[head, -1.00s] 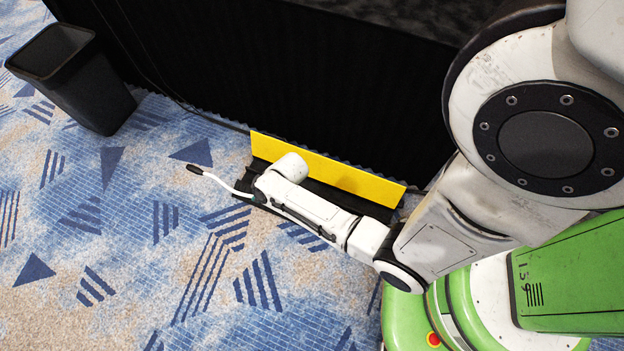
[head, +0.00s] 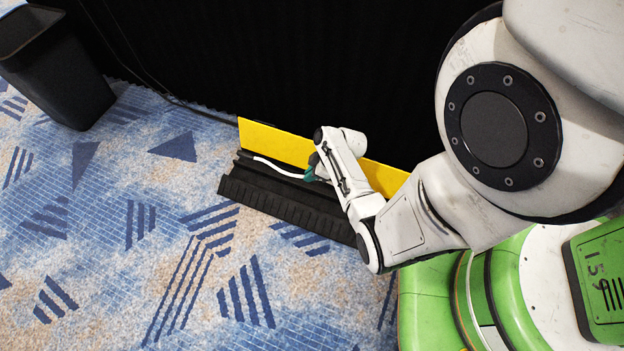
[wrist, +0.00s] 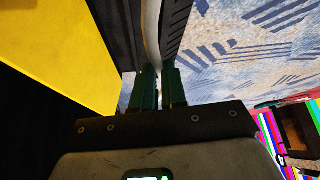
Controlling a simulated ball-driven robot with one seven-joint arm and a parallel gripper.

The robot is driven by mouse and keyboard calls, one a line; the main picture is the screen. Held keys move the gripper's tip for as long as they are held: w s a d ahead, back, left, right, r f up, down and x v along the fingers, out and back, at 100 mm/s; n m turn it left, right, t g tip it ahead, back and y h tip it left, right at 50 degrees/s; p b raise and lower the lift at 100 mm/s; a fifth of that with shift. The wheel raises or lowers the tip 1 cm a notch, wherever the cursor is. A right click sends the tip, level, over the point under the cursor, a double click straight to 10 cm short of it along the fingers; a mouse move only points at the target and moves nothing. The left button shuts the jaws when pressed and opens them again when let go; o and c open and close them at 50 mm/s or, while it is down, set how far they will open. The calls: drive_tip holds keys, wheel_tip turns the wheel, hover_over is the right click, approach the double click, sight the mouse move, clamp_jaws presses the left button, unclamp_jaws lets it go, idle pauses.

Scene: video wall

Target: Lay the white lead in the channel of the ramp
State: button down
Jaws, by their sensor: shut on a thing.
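The black ramp (head: 285,207) lies on the carpet with its yellow lid (head: 275,143) standing up along its back. The white lead (head: 276,168) runs over the ramp's back part, close to the lid. My gripper (head: 311,173) is shut on the lead, low over the ramp. In the wrist view the green fingers (wrist: 159,88) close around the white lead (wrist: 152,38), which runs away beside the ramp's ridged edge (wrist: 177,28). The lead's dark end is hard to make out against the ramp. I cannot tell whether the lead touches the channel floor.
A black curtain (head: 300,70) hangs behind the lid. A dark bin (head: 60,75) stands at the upper left, and a thin dark cable (head: 165,95) runs along the curtain's foot. The patterned carpet (head: 150,260) in front is free. Bright coloured stripes (wrist: 268,135) show at the right in the wrist view.

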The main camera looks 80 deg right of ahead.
drive_tip(key=shift+s+d+f, duration=0.15)
drive_tip(key=shift+f, duration=0.3)
drive_tip(key=shift+f+b, duration=5.45)
drive_tip(key=shift+f, duration=1.95)
drive_tip(key=c, duration=1.1)
unclamp_jaws()
drive_tip(key=p+v, duration=0.6)
drive_tip(key=v, duration=0.4)
drive_tip(key=shift+s+r, duration=0.2)
drive_tip(key=shift+r, duration=0.1)
